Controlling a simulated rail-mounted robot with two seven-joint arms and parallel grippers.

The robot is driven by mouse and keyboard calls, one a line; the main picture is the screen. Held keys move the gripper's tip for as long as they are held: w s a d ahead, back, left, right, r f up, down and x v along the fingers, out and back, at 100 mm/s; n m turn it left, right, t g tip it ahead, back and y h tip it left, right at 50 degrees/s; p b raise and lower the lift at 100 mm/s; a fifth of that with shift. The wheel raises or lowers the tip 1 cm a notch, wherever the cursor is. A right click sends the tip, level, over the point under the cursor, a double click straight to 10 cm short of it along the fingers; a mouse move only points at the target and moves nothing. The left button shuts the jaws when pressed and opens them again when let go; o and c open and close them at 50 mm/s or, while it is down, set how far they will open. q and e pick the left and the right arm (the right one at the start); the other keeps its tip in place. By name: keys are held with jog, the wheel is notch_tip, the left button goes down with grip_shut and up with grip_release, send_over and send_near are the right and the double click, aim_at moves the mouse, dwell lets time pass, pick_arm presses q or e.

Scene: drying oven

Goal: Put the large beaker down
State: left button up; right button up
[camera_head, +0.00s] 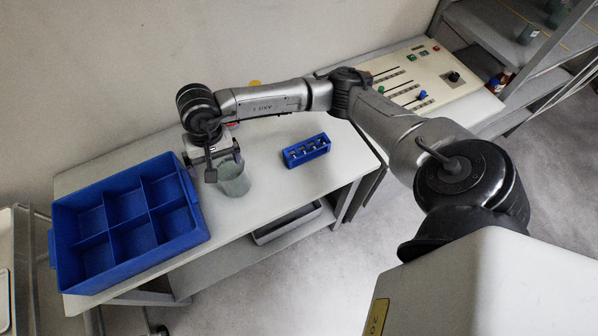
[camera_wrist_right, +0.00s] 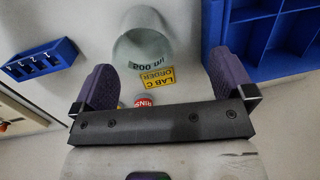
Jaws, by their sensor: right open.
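The large beaker (camera_head: 234,182) is grey-green and translucent. It stands on the white table, just right of the blue divided crate. In the right wrist view the beaker (camera_wrist_right: 143,48) shows a "500 ml" mark and lies ahead of and between my two spread fingers. My right gripper (camera_head: 224,164) is open at the beaker's upper left side in the head view. In the wrist view its fingers (camera_wrist_right: 160,72) are apart, with gaps to the beaker on both sides. My left gripper is not in view.
The blue divided crate (camera_head: 201,228) looks empty. A small blue rack (camera_head: 306,151) stands right of the beaker, with free tabletop between. A control panel (camera_head: 420,78) with knobs is farther right. A grey tray (camera_head: 288,222) sits on the lower shelf.

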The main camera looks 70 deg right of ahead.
jog(key=s+a+r+m+y, duration=0.1)
jog(key=s+a+m+y, duration=0.1)
jog(key=a+y, duration=0.45)
jog(key=s+a+m+y, duration=0.2)
jog(key=s+a+y, duration=0.1)
jog(key=a, duration=0.6)
jog(key=a+r+m+t+y, duration=0.3)
jog(key=r+m+t+y, duration=0.65)
jog(key=m, duration=0.65)
jog(key=s+d+f+m+t+h, duration=0.1)
jog(key=d+f+m+t+h, duration=0.35)
jog(key=m+h, duration=0.9)
jog(key=s+d+f+m+t+h, duration=0.15)
jog(key=d+f+m+h, duration=0.65)
jog(key=m, duration=1.1)
jog(key=s+f+m+g, duration=0.4)
jog(key=s+f+g, duration=0.2)
jog(key=s, duration=0.3)
jog(key=s+f+m+g, duration=0.5)
jog(key=s+f+g, duration=0.1)
jog(key=s, duration=0.3)
jog(key=shift+d+f+y, duration=0.35)
jog(key=shift+f+y, duration=0.05)
jog(key=shift+y, duration=0.05)
